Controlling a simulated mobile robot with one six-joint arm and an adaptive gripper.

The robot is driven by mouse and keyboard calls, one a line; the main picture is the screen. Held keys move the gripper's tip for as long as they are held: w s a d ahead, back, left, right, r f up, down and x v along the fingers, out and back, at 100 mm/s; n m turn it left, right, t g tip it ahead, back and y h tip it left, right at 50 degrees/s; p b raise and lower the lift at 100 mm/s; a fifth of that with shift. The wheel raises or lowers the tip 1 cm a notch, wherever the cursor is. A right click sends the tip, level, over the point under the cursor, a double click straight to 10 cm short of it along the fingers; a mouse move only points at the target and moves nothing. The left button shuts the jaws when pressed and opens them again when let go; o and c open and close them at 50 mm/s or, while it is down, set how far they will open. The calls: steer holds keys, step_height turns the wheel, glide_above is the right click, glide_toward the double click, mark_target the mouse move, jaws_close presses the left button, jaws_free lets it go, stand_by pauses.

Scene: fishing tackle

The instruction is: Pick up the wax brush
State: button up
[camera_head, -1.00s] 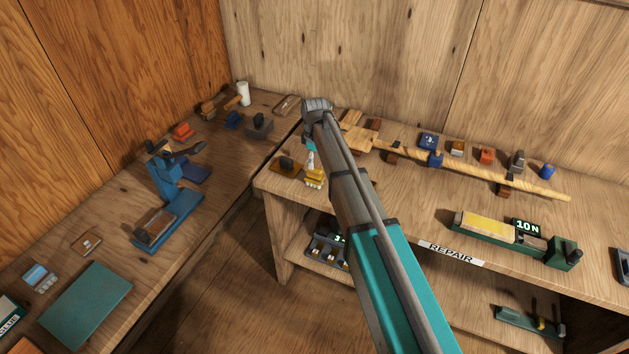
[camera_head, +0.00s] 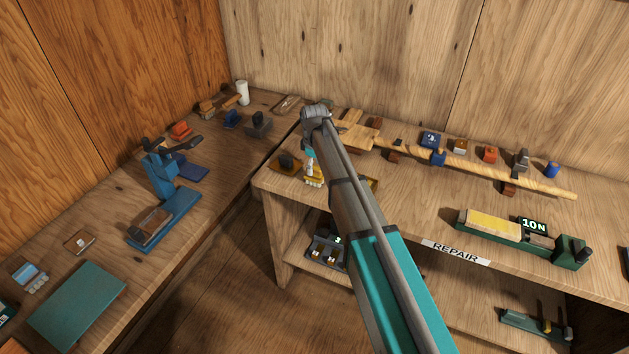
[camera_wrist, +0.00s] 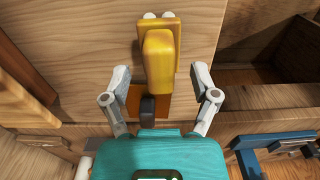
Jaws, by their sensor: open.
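A yellow block-like piece with a raised yellow grip (camera_wrist: 159,62) lies on the wooden bench in the wrist view, with small white bits at its far end. I take it to be the wax brush, but cannot be sure. It also shows in the head view as a small yellow shape (camera_head: 314,182) near the bench's left corner, partly covered by my gripper (camera_head: 309,165). In the wrist view my gripper (camera_wrist: 161,75) is open and empty, its two fingers on either side of the yellow piece. I cannot tell the height gap.
An orange-brown plate with a dark knob (camera_head: 286,163) lies close beside the yellow piece. A long wooden rod (camera_head: 480,171) and several small blocks lie along the bench. A green scale (camera_head: 516,235) stands at right. A blue clamp-like tool (camera_head: 165,185) is on the left bench.

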steer(key=shift+f+b, duration=0.4)
steer(key=shift+f, duration=0.35)
jaws_close()
